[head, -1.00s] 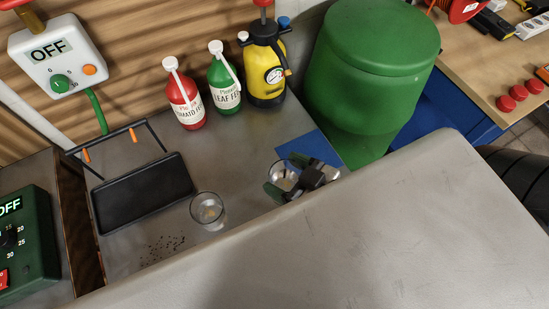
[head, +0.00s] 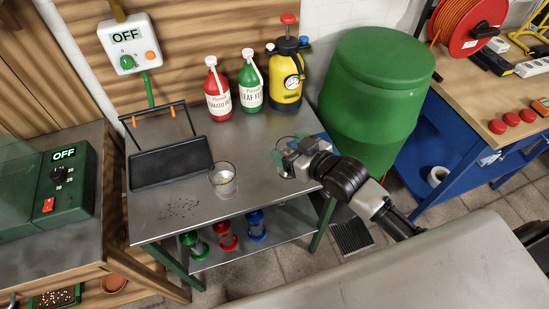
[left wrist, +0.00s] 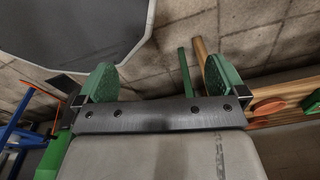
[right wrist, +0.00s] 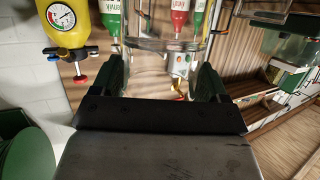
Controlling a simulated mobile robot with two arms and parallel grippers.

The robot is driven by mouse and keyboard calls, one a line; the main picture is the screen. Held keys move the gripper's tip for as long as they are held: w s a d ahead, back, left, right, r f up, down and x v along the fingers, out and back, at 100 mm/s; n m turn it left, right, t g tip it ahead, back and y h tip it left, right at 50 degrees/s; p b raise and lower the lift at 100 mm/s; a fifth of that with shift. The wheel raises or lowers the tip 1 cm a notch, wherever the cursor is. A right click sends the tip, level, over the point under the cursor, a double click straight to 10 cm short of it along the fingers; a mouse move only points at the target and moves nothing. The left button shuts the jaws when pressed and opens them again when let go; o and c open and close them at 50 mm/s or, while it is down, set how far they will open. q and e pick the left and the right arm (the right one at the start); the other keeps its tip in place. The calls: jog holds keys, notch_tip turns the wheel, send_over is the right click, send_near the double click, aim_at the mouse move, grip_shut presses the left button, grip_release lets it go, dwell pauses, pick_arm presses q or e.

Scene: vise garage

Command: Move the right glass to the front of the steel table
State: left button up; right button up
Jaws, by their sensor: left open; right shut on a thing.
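The right glass (head: 287,146) is clear and stands out faintly at the right end of the steel table (head: 255,190), beside a blue patch. My right gripper (head: 288,151) is shut on it and partly hides it. In the right wrist view the glass (right wrist: 165,45) sits between the two green fingers (right wrist: 160,78). I cannot tell whether its base touches the table. The other glass (head: 223,182) stands upright near the table's middle, right of the black tray. My left gripper (left wrist: 98,82) is open and empty in the left wrist view, above the tiled floor.
A black tray (head: 170,166), a red bottle (head: 217,95), a green bottle (head: 250,85) and a yellow sprayer (head: 286,80) stand on the table. A green barrel (head: 372,90) is close on the right. Dark crumbs (head: 180,208) lie front left. The front middle is bare.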

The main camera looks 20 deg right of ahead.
aim_at(278, 148)
jog(key=w+a+f, duration=0.2)
jog(key=w, duration=0.1)
jog(key=shift+a, duration=0.3)
jog(key=shift+w+a+f, duration=0.15)
jog(key=shift+f, duration=0.05)
notch_tip(278, 148, down, 4)
jog(key=shift+f+p, duration=0.1)
jog(key=shift+p, duration=0.2)
pick_arm(q)
jog(key=shift+s+a+r, duration=0.1)
jog(key=shift+s+r, duration=0.3)
jog(key=shift+s, duration=0.45)
pick_arm(e)
jog(key=o, duration=1.5)
jog(key=shift+f, duration=0.1)
